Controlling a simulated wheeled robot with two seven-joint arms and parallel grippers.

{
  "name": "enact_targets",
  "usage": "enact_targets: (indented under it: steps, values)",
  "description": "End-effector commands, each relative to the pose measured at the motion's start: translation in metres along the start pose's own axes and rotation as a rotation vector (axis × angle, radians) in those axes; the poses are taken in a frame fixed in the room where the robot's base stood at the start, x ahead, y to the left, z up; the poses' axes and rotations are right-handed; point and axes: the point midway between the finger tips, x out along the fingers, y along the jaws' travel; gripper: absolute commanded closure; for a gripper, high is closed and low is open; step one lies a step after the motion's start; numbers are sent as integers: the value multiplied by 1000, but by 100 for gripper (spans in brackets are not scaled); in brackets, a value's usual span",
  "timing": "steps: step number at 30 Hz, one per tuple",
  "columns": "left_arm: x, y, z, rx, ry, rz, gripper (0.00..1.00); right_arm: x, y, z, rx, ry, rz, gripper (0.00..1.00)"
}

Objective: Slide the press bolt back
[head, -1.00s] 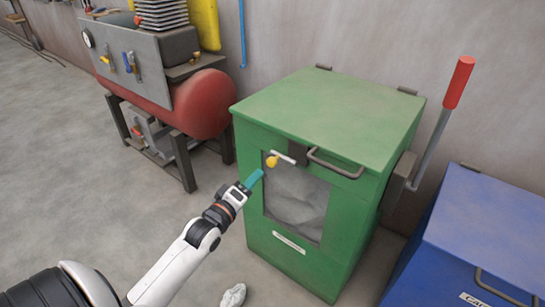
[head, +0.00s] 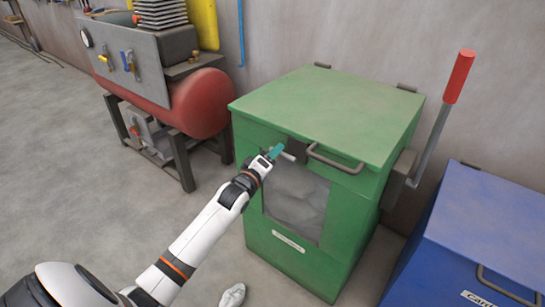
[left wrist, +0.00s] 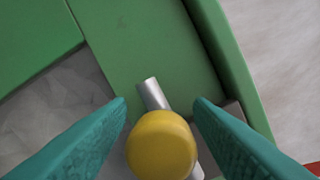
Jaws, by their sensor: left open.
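The press bolt is a silver rod (left wrist: 153,94) with a yellow knob (left wrist: 161,146) on the front of the green press (head: 345,185). In the head view the rod (head: 289,157) shows just under the lid, and the knob is hidden behind my gripper. My left gripper (head: 276,152) is at the bolt. In the left wrist view its teal fingers (left wrist: 160,105) are open, one on each side of the knob, with a visible gap on both sides. My right gripper is not in view.
The press has a lid handle (head: 336,166) and a red-topped lever (head: 459,77) at its right side. A blue box (head: 480,235) stands to the right. A red tank machine (head: 195,105) stands at the back left. A white crumpled thing (head: 231,295) lies on the floor.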

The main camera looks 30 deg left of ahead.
Motion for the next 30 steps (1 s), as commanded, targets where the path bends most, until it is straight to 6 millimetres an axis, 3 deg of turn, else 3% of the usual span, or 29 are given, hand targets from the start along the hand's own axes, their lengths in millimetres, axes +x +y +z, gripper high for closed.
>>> enact_targets:
  steps: [2,10,16,24,30]
  values:
    - [0,0,0,0,0,0,56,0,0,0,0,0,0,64]
    - [0,0,0,0,0,0,100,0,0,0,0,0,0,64]
    - [0,2,4,3,1,1,100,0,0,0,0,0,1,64]
    - [5,21,41,5,0,1,100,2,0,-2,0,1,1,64]
    - [6,23,45,2,-3,1,100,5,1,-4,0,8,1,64]
